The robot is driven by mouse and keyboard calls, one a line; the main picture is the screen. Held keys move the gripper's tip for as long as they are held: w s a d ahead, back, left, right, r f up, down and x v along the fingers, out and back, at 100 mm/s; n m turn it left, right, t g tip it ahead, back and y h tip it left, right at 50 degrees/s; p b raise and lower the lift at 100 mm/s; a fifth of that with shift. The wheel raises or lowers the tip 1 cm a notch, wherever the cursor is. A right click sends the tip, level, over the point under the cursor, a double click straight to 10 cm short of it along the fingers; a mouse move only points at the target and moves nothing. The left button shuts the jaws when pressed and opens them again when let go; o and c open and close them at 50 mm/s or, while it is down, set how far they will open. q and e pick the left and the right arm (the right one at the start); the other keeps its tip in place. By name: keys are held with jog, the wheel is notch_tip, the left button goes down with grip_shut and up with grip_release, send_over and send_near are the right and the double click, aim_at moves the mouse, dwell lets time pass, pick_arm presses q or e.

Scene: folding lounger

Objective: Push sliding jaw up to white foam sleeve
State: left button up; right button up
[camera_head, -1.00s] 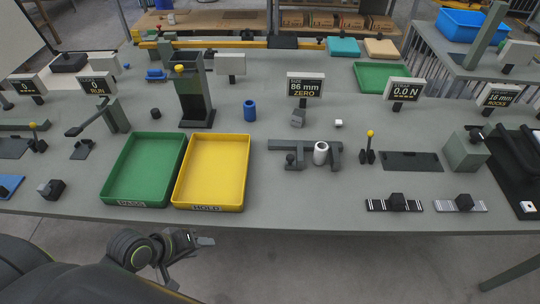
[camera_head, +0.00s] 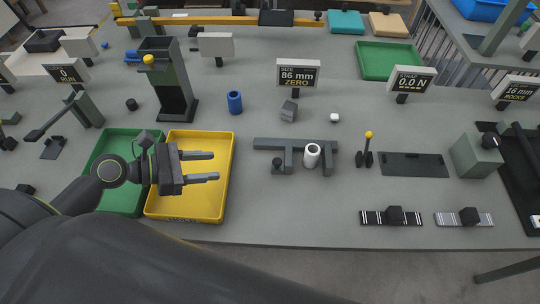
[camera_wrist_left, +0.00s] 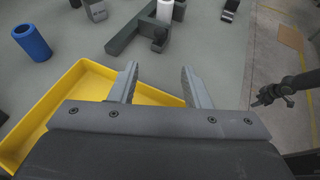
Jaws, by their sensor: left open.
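The dark grey sizing gauge (camera_head: 265,143) lies on the table right of the yellow tray. My left gripper (camera_head: 216,166) is open and empty over the yellow tray, left of the gauge.
The yellow tray (camera_head: 225,190) and green tray (camera_head: 104,150) lie under my left arm. A blue cylinder (camera_head: 234,102) stands behind the yellow tray. A size display (camera_head: 298,73) reads 86 mm, ZERO. A yellow-topped lever (camera_head: 367,150) stands right of the sleeve. Table in front of the gauge is clear.

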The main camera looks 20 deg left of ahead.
aim_at(275, 162)
pick_arm(q)
jog(key=x, duration=0.7)
jog(key=shift+d+p, duration=0.1)
jog(key=shift+p, duration=0.2)
jog(key=x, duration=0.9)
jog(key=shift+w+d+f+p, duration=0.1)
jog(key=shift+d+f+p, duration=0.15)
jog(key=shift+p, duration=0.1)
pick_arm(e)
jog(key=shift+s+d+r, duration=0.25)
jog(key=shift+s+r, duration=0.35)
jog(key=shift+s, duration=0.25)
pick_arm(q)
jog(key=shift+a, duration=0.1)
jog(key=shift+c, duration=0.2)
grip_shut()
pick_arm(e)
jog(key=shift+w, duration=0.1)
